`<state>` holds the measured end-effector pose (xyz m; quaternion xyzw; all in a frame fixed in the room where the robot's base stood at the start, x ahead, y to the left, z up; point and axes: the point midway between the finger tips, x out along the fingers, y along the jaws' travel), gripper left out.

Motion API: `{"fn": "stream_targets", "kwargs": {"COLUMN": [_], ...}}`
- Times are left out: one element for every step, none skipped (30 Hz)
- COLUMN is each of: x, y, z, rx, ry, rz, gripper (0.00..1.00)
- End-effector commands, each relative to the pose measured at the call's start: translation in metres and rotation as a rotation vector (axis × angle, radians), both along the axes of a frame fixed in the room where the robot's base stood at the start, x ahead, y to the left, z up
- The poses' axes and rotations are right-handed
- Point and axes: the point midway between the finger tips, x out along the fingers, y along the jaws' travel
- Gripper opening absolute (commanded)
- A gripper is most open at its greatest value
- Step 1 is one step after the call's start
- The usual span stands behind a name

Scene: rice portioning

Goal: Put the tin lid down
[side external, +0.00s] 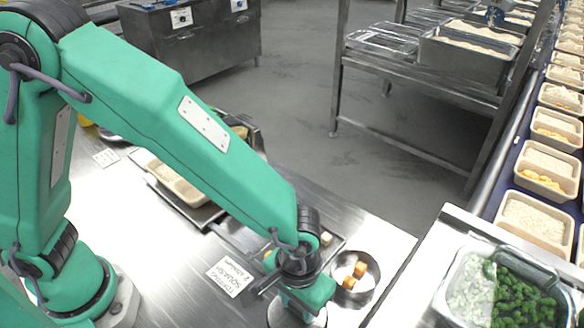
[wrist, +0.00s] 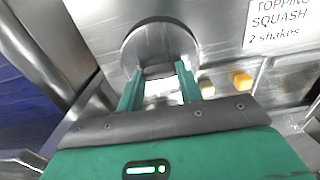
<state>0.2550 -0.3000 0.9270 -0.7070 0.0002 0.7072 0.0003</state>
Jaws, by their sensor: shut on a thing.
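The tin lid is a round grey metal disc (wrist: 150,38) just beyond my fingertips in the wrist view. In the side external view its pale rim (side external: 279,316) shows under my gripper at the bottom edge. My gripper (wrist: 159,74) is shut on the lid, with a green finger on each side. It also shows in the side external view (side external: 304,292), low over the steel table. I cannot tell whether the lid touches the surface below it.
A round metal bowl (side external: 366,295) with orange cubes stands close right of my gripper. A squash label card (side external: 230,277) lies to the left. A food tray (side external: 180,182) sits further back. A steel pan of greens (side external: 470,262) is at the right, near a conveyor of filled trays (side external: 532,222).

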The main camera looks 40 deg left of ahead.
Motion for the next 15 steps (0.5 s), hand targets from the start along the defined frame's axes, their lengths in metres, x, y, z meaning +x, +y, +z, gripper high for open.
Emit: {"fn": "stream_targets", "kwargs": {"x": [0.0001,0.0001,0.0002,0.0002,0.0002,0.0001,0.0001,0.0001,0.0001,0.0001,0.0001,0.0000,0.0000,0.0000,0.0000], "y": [-0.0001,-0.0002,-0.0002,-0.0002,-0.0002,-0.0002,-0.0002,-0.0002,-0.0001,-0.0001,-0.0001,-0.0001,0.0000,0.0000,0.0000], "z": [-0.0012,-0.0013,-0.0012,-0.0011,-0.0011,-0.0010,-0.0010,-0.0011,-0.0015,-0.0021,-0.0027,-0.0036,-0.0042,-0.0048,-0.0057], "rx": [-0.001,-0.001,-0.001,-0.001,-0.001,-0.001,-0.001,-0.001,-0.001,-0.001,0.000,0.000,0.000,0.000,0.000], "ry": [0.000,-0.001,-0.001,-0.001,-0.001,-0.001,-0.001,-0.001,-0.001,0.000,0.000,0.000,0.000,0.000,0.000], "rz": [0.000,0.000,0.000,0.000,0.000,0.000,0.000,0.000,0.000,0.000,0.000,0.000,0.000,0.000,0.000], "gripper": [0.13,0.13,0.13,0.13,0.13,0.13,0.13,0.13,0.13,0.13,0.13,0.13,0.13,0.13,0.13]}}
